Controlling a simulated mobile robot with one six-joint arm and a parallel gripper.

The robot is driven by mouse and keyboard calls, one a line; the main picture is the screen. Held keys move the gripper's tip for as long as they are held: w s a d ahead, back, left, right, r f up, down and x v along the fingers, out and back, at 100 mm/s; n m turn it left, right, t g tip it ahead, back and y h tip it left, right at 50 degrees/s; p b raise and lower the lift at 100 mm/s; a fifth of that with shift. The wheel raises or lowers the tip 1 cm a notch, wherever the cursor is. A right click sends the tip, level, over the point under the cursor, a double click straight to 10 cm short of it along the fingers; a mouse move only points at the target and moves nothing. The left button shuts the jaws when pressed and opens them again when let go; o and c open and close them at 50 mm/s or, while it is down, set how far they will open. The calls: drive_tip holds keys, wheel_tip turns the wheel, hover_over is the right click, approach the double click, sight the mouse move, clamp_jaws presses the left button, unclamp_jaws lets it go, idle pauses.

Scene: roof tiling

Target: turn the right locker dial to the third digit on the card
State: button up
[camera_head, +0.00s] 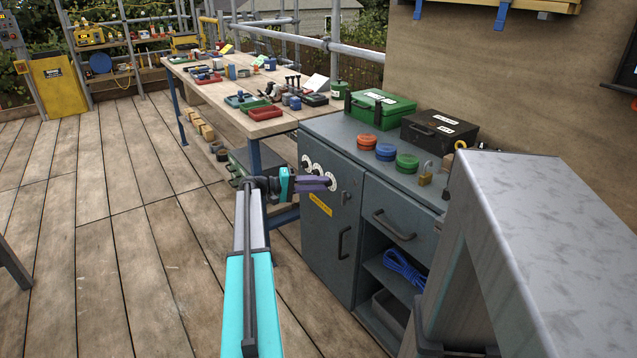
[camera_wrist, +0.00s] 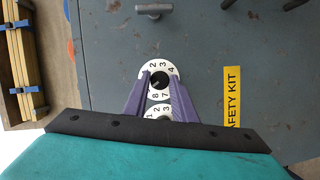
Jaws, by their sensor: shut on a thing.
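The grey locker (camera_head: 327,248) has a row of white number dials on its door. The right dial (camera_wrist: 172,72) shows in the wrist view with a black knob at its centre and digits around it, 2, 3 and 4 on the far side. My gripper (camera_wrist: 159,77) is shut on this knob, one purple finger on each side. The middle dial (camera_wrist: 160,110) is partly hidden between the fingers. In the head view my gripper (camera_head: 330,184) reaches the door from the left, and the left dial (camera_head: 306,162) is clear. I see no readable card with digits.
A yellow safety kit label (camera_wrist: 233,96) and a door handle (camera_head: 341,242) are near the dials. Green and dark boxes (camera_head: 379,109) and coloured discs (camera_head: 386,152) stand on the locker top. A workbench (camera_head: 205,88) stands behind; the deck at left is mostly clear.

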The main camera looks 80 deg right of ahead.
drive_tip(key=shift+d+r+n, duration=0.1)
drive_tip(key=shift+d+n, duration=0.1)
drive_tip(key=shift+n, duration=0.1)
drive_tip(key=o, duration=1)
drive_tip(key=shift+o, duration=0.2)
drive_tip(key=shift+a, duration=0.1)
drive_tip(key=p+v, duration=0.1)
drive_tip(key=v, duration=1.2)
drive_tip(key=shift+w+f, duration=0.2)
drive_tip(key=shift+w, duration=0.1)
drive_tip(key=shift+a, duration=0.1)
